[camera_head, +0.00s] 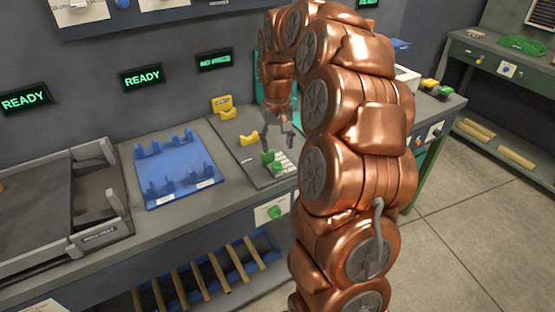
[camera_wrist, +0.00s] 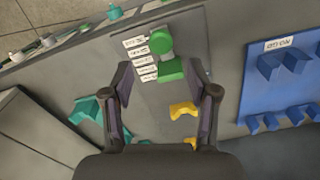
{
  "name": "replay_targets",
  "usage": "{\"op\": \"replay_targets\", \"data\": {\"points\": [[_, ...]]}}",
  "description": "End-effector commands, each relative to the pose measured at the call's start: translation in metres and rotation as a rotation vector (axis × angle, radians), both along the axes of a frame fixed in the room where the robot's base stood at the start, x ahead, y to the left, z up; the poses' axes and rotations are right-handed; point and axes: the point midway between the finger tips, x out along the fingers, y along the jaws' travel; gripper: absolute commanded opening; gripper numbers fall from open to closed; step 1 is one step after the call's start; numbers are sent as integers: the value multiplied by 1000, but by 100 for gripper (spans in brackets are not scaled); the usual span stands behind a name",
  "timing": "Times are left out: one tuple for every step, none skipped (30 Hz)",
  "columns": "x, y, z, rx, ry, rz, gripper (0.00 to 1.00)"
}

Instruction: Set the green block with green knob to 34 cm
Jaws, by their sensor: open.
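The green block (camera_wrist: 172,71) with its round green knob (camera_wrist: 160,42) sits on a grey panel beside a column of small white labels (camera_wrist: 143,58); the label text is too small to read. In the head view the green block (camera_head: 267,158) is on the workbench, close below my gripper (camera_head: 279,133). In the wrist view my gripper (camera_wrist: 162,72) is open and empty. Its two fingers stand to the left and right of the block, apart from it. I cannot tell the block's exact position on the scale.
Yellow V-shaped rests (camera_head: 248,139) stand on the same panel. A blue rack (camera_head: 178,180) lies to the left on the bench. A teal piece (camera_wrist: 88,108) lies beside my left finger in the wrist view. Signs reading READY (camera_head: 142,78) hang on the wall.

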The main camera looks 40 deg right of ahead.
Motion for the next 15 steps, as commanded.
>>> {"op": "replay_targets", "data": {"points": [[-1,1,-5,2,5,1,59],[-1,1,-8,2,5,1,59],[-1,1,-14,3,4,2,59],[-2,1,-18,3,4,2,59],[-2,1,-22,3,6,2,59],[-2,1,-28,3,5,2,59],[-1,1,-32,2,3,2,59],[-1,1,-36,2,2,1,59],[-1,1,-41,3,2,1,59],[-2,1,-45,4,4,1,59],[-2,1,-49,3,4,1,59],[-2,1,-53,2,3,1,59],[-1,1,-56,2,2,1,59],[-1,1,-58,1,1,1,59],[-1,1,-61,1,1,1,59]]}}
